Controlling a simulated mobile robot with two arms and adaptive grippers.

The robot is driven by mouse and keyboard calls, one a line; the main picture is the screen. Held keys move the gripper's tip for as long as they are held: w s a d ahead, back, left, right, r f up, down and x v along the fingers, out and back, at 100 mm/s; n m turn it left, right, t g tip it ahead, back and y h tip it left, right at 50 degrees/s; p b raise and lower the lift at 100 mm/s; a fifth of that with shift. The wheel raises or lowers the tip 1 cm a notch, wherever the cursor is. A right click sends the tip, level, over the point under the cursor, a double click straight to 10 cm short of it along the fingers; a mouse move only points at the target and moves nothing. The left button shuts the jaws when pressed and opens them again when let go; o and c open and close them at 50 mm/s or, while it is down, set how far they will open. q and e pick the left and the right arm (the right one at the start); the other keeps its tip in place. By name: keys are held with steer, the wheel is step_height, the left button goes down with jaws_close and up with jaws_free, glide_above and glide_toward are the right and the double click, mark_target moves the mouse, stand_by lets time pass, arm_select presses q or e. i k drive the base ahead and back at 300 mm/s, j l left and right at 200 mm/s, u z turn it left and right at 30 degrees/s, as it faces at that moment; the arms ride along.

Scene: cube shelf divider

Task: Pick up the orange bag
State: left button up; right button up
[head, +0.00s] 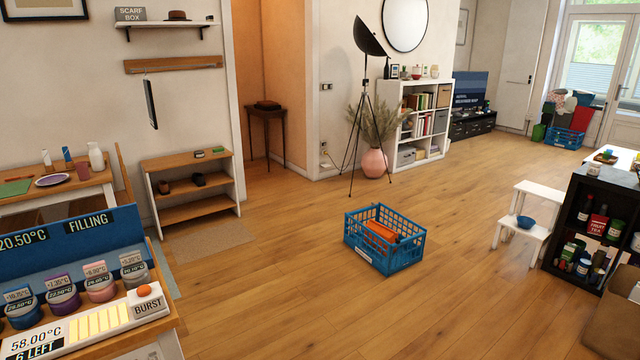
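An orange item (381,231), which looks like the orange bag, lies inside a blue plastic crate (400,260) on the wooden floor in the middle of the head view. The crate's slatted walls hide its lower part, and its exact shape is hard to tell. Neither of my grippers is in the head view.
Open floor surrounds the crate. A tripod lamp (367,110) stands behind it, near a white cube shelf (420,84). A white step stool (522,232) and a black shelf (577,190) are at right. A console table (155,345) is at front left, a low wooden shelf (190,160) behind.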

mark_target(389, 235)
steer(key=i+l+z, duration=0.1)
steer(key=i+l, duration=0.25)
steer(key=i, duration=0.3)
steer(key=i+l, duration=0.25)
steer(key=i, duration=0.45)
steer(key=i+l+z, duration=0.15)
steer(key=i+l, duration=0.15)
steer(key=i, duration=0.4)
steer(key=i+l+z, duration=0.1)
steer(key=i, duration=0.6)
steer(key=i+l+z, duration=0.1)
steer(key=i+l, duration=0.15)
steer(key=i, duration=0.45)
